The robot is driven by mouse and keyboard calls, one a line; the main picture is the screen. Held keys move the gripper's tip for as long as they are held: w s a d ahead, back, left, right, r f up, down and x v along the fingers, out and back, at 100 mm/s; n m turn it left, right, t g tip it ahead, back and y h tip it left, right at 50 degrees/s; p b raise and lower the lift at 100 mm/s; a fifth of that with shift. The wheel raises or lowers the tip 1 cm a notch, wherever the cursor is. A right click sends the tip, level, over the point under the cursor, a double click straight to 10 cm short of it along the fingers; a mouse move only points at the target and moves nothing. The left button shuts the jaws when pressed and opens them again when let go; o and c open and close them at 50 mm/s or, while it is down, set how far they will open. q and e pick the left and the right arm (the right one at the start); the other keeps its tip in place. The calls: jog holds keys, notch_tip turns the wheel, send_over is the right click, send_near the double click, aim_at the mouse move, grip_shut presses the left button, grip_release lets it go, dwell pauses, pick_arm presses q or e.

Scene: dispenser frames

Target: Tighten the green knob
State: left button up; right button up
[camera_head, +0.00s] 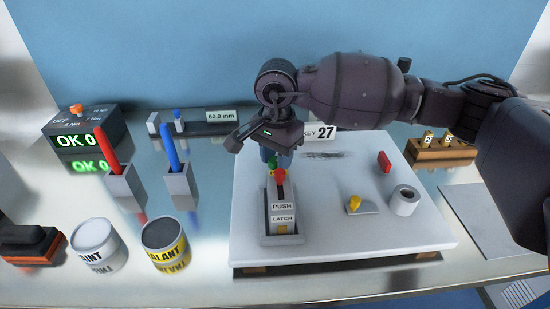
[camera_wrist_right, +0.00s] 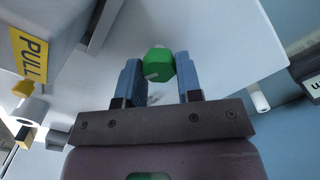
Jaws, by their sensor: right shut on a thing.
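The green knob (camera_wrist_right: 158,63) sits between the two blue fingertips of my right gripper (camera_wrist_right: 158,72) in the right wrist view. My right gripper is shut on it. In the head view my right gripper (camera_head: 276,152) reaches down over the white board (camera_head: 335,235). A little of the green knob (camera_head: 271,164) shows below the fingers, behind a red part on the push-latch block (camera_head: 282,208). Most of the knob is hidden there. My left gripper is in neither view.
A yellow knob (camera_head: 354,203), a white roll (camera_head: 404,200) and a red piece (camera_head: 384,161) are on the board's right. A wooden block (camera_head: 440,152) stands right.

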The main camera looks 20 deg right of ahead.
jog(key=n+b, duration=0.1)
jog(key=n, duration=0.2)
jog(key=shift+w+f+n, duration=0.1)
jog(key=shift+f+n, duration=0.05)
jog(key=shift+n, duration=0.15)
jog(key=shift+n+b, duration=0.7)
jog(key=shift+n, duration=0.3)
jog(key=shift+n+b, duration=0.3)
jog(key=shift+n, duration=0.4)
jog(key=shift+r, duration=0.2)
jog(key=o, duration=0.9)
jog(key=shift+o, duration=0.2)
